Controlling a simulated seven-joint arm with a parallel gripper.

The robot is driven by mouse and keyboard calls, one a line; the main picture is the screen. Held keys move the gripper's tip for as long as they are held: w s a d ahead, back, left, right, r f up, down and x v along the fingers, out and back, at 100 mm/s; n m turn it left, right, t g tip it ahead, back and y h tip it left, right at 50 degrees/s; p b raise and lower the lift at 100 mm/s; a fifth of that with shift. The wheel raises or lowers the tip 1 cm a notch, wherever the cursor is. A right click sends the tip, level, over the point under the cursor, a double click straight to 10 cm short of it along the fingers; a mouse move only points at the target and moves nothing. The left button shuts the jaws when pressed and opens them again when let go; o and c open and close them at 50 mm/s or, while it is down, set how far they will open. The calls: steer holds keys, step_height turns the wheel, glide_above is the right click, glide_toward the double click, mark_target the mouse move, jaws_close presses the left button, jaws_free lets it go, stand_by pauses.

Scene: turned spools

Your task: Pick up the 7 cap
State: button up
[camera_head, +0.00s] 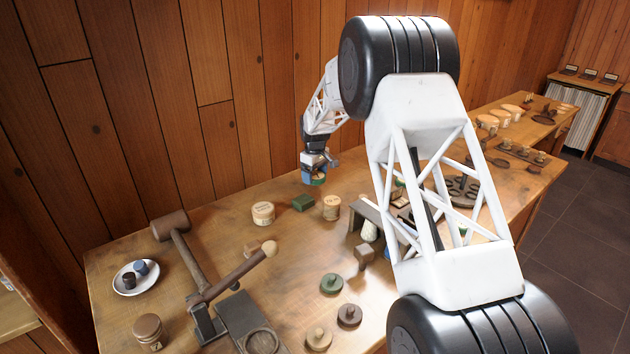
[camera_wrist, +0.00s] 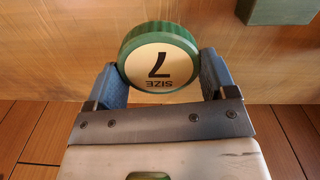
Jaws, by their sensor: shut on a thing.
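The 7 cap (camera_wrist: 160,62) is a round green cap with a cream face that reads "SIZE 7", upside down in the wrist view. My gripper (camera_wrist: 163,78) is shut on it, with one blue-grey finger pressed to each side of its rim. In the head view my gripper (camera_head: 313,172) is near the back of the table by the wooden wall. A little of the green cap (camera_head: 319,181) shows there between the fingers; the rest is hidden. I cannot tell its exact height over the table.
A green block (camera_head: 303,203), a cream round tin (camera_head: 263,213) and another round tin (camera_head: 331,208) stand in front of my gripper. A mallet (camera_head: 178,250) and a white plate (camera_head: 124,280) with two small spools lie at left. My arm hides part of the table's right.

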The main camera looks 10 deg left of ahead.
mark_target(315, 175)
step_height(315, 175, up, 7)
steer(key=shift+f, duration=0.1)
